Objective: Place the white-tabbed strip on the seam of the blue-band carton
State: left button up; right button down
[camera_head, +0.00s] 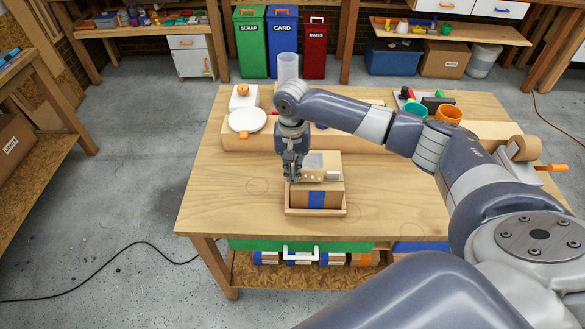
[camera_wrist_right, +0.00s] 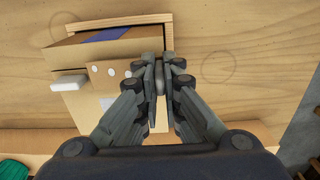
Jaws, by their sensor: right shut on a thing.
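The blue-band carton (camera_head: 332,199) sits in a shallow wooden tray (camera_head: 316,212) on the workbench, its blue band facing the front. In the right wrist view the carton (camera_wrist_right: 135,47) is at upper left. A brown strip with pale dots (camera_wrist_right: 112,74) and a white tab (camera_wrist_right: 68,84) lies over the carton's top; its white tab also shows in the head view (camera_head: 333,176). My right gripper (camera_head: 290,177) is shut on the strip's end opposite the tab. I cannot tell whether the strip touches the carton. The seam is not clearly visible. My left gripper is out of view.
A tape dispenser (camera_head: 522,148) with an orange handle stands at the bench's right. The bench is clear left and right of the tray.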

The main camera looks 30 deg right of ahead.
jog(key=shift+f, duration=0.55)
jog(key=c, duration=1.7)
grip_release()
jog(key=shift+r, duration=0.1)
notch_tip(320, 180, up, 12)
jog(key=shift+f, duration=0.1)
